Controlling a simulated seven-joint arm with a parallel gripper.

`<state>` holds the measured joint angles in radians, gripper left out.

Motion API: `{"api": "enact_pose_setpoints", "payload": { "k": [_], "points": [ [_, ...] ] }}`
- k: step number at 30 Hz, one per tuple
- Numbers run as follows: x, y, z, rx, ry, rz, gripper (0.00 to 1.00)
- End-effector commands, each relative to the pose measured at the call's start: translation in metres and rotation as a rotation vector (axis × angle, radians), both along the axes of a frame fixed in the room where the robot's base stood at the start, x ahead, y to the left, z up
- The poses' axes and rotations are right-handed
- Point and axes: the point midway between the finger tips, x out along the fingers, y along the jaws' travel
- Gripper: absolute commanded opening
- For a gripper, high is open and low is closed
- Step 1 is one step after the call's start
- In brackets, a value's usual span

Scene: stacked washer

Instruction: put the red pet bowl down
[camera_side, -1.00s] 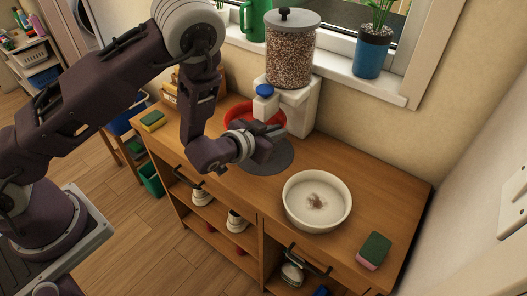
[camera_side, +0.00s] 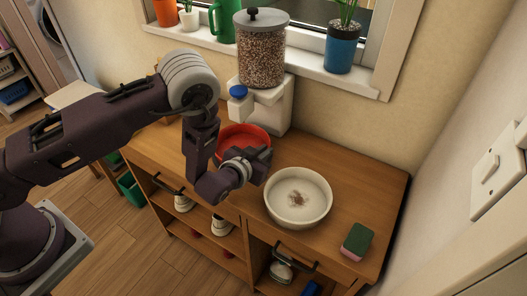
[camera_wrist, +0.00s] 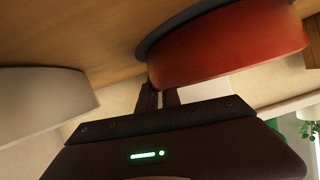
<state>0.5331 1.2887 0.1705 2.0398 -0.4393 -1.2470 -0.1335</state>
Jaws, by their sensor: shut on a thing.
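The red pet bowl (camera_side: 240,136) is in front of the food dispenser in the side view. My gripper (camera_side: 263,158) is shut on its near right rim. In the wrist view my fingers (camera_wrist: 160,92) meet the edge of the red bowl (camera_wrist: 230,48). A dark grey round mat (camera_wrist: 180,20) shows right by the bowl's underside; in the side view the bowl and my gripper hide it. The bowl looks about level. I cannot tell whether it touches the mat.
A white bowl (camera_side: 298,212) with a little brown matter inside stands just right of my gripper. The dispenser (camera_side: 262,62) with its blue knob stands close behind the red bowl. A green-and-pink sponge (camera_side: 357,241) lies at the bench's right end.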

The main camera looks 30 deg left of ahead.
Motion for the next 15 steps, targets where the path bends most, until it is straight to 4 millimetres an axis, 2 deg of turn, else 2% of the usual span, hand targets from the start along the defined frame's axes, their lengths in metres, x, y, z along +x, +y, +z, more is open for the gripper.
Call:
{"api": "enact_pose_setpoints", "payload": {
  "k": [4, 5, 6, 8, 15],
  "points": [
    [0.0004, 0.0, -0.0017, 0.001, -0.002, -0.001, 0.0],
    [0.0, 0.0, -0.002, 0.001, 0.0, 0.0, 0.14],
    [0.0, 0.0, -0.0018, 0.001, 0.0, 0.0, 0.22],
    [0.0, 0.0, -0.0018, 0.001, 0.0, 0.0, 0.3],
    [0.0, 0.0, -0.0017, 0.001, 0.0, 0.0, 0.3]
  ]
}}
